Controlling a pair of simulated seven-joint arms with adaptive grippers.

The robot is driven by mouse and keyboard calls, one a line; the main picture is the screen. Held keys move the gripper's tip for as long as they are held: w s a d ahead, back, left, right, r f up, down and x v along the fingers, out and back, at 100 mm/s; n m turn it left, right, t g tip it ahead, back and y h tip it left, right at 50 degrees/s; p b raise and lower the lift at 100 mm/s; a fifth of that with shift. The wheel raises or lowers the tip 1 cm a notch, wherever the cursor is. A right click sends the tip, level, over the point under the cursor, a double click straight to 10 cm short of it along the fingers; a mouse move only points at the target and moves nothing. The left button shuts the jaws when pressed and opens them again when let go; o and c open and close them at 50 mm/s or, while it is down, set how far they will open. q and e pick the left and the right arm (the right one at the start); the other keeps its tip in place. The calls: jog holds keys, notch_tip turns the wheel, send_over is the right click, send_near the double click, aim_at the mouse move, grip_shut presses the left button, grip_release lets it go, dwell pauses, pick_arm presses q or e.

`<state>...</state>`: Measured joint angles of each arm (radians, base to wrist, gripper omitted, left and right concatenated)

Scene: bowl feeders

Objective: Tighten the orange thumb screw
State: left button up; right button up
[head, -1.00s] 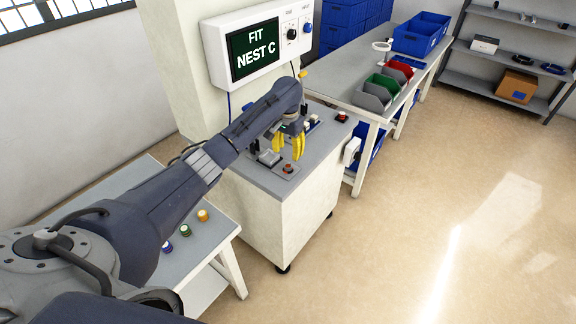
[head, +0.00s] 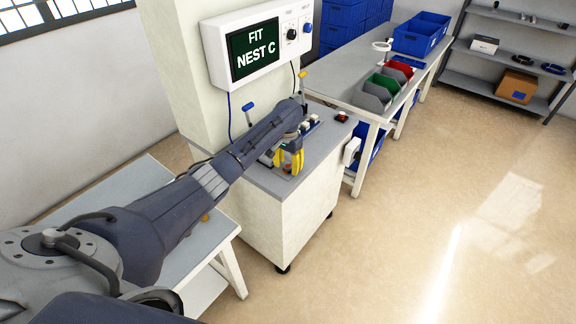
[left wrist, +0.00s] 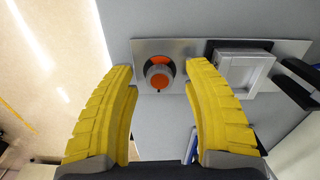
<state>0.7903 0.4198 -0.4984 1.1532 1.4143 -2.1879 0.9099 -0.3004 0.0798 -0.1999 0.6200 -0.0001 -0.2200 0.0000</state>
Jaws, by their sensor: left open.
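The orange thumb screw (left wrist: 160,79) sits on a metal plate (left wrist: 147,47) in the left wrist view, with a dark grey collar around part of it. In the head view it is mostly hidden by the gripper. My left gripper (head: 290,172) has two yellow fingers and is over the front of the grey bench top. In the left wrist view the left gripper (left wrist: 161,78) is open, with one finger on each side of the screw and a gap on both sides. I cannot tell how far above the plate the fingertips are. My right gripper is not in view.
A square metal block (left wrist: 240,72) stands on the same plate beside the right finger, with a black clamp near it. A wall screen (head: 255,50) reads "FIT NEST C". A red button (head: 341,116) sits on the bench's right corner. Grey, green and red bins stand on the neighbouring table.

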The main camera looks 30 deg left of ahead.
pick_arm(q)
grip_shut()
jog(key=shift+m, duration=0.3)
jog(key=m, duration=0.7)
jog(key=shift+m, duration=0.4)
jog(key=m, duration=0.3)
jog(key=shift+m, duration=2.3)
jog(key=shift+c, duration=0.2)
grip_release()
